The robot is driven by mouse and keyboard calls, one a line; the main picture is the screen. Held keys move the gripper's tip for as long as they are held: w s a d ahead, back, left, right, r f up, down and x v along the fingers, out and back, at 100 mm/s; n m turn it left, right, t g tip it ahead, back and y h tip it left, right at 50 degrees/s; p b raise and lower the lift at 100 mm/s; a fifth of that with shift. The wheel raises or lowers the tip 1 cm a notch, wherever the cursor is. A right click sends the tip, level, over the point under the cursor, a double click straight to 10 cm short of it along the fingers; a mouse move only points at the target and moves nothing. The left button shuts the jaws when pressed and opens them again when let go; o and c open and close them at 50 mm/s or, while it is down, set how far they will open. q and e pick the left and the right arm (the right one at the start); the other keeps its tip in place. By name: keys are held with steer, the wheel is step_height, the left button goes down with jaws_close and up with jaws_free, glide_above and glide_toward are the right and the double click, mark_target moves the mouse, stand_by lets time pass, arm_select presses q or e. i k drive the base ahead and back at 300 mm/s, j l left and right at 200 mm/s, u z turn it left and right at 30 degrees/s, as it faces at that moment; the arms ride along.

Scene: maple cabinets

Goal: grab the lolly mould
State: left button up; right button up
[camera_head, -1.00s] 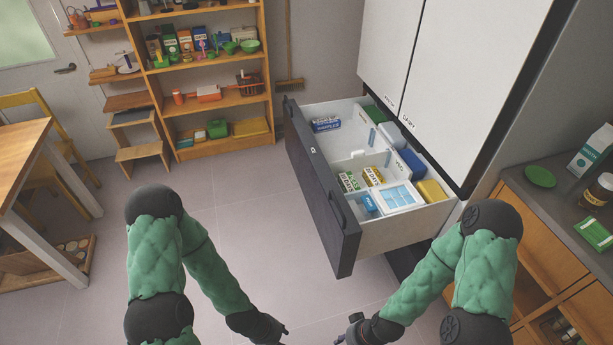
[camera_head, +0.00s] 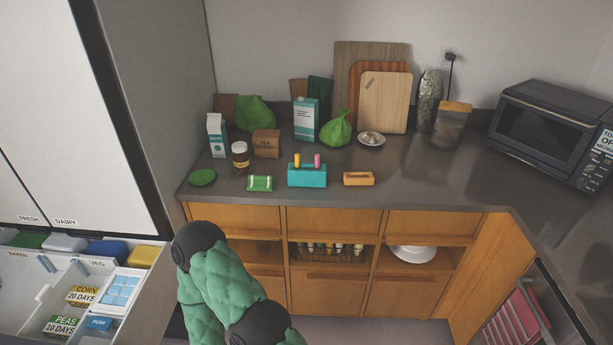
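The lolly mould looks to be the teal block (camera_head: 307,177) with a yellow and a pink stick end standing up from its top. It sits upright on the grey counter, near the front edge, between a green-and-white packet (camera_head: 260,183) and an orange-brown block (camera_head: 358,179). One of my green padded arms shows at the bottom, below the counter and left of the mould. Its gripper is out of the picture, and so is my other gripper. Nothing touches the mould.
The counter (camera_head: 430,184) is clear in front of the microwave (camera_head: 545,130). A green lid (camera_head: 202,177), brown jar (camera_head: 240,158), tea box (camera_head: 266,143) and cartons stand left and behind. The open freezer drawer (camera_head: 140,300) juts out at lower left.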

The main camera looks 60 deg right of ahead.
mark_target(306, 175)
steer(key=z, duration=2.15)
